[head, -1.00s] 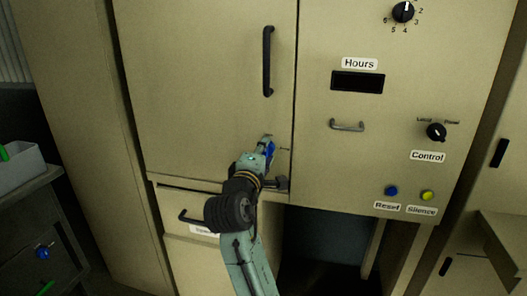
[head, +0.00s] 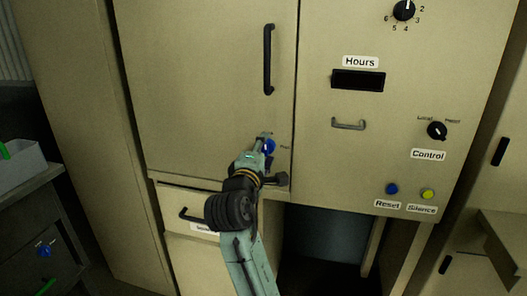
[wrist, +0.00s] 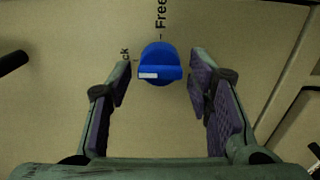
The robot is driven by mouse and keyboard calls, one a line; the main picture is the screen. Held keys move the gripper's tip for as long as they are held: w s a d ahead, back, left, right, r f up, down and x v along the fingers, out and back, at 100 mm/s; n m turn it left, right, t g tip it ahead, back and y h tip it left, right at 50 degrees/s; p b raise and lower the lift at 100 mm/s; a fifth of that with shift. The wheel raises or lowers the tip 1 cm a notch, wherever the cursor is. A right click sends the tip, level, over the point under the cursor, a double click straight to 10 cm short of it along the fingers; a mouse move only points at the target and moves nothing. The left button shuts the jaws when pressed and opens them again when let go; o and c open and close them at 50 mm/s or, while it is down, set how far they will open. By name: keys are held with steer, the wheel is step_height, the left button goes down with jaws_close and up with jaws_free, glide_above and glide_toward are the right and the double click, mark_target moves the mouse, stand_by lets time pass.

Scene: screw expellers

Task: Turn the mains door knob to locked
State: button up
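The blue knob (wrist: 160,62) is on the beige cabinet door (head: 205,80), near its lower right corner, and partly shows in the head view (head: 269,147). In the wrist view its ridge lies crosswise, with the white mark on the left half, toward a label ending "ck". The label "Free" is above the knob. My gripper (wrist: 160,85) is open, with one finger on each side of the knob and a visible gap to both. In the head view my gripper (head: 262,143) covers part of the knob's left side. The start of the left label is hidden by a finger.
A vertical black handle (head: 268,60) is above on the same door. To the right are an Hours display (head: 358,80), a small handle (head: 348,125), a Control knob (head: 437,131) and Reset and Silence buttons. A drawer handle (head: 196,216) is below left.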

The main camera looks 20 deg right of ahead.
stand_by(0.3)
steer(key=v, duration=1.2)
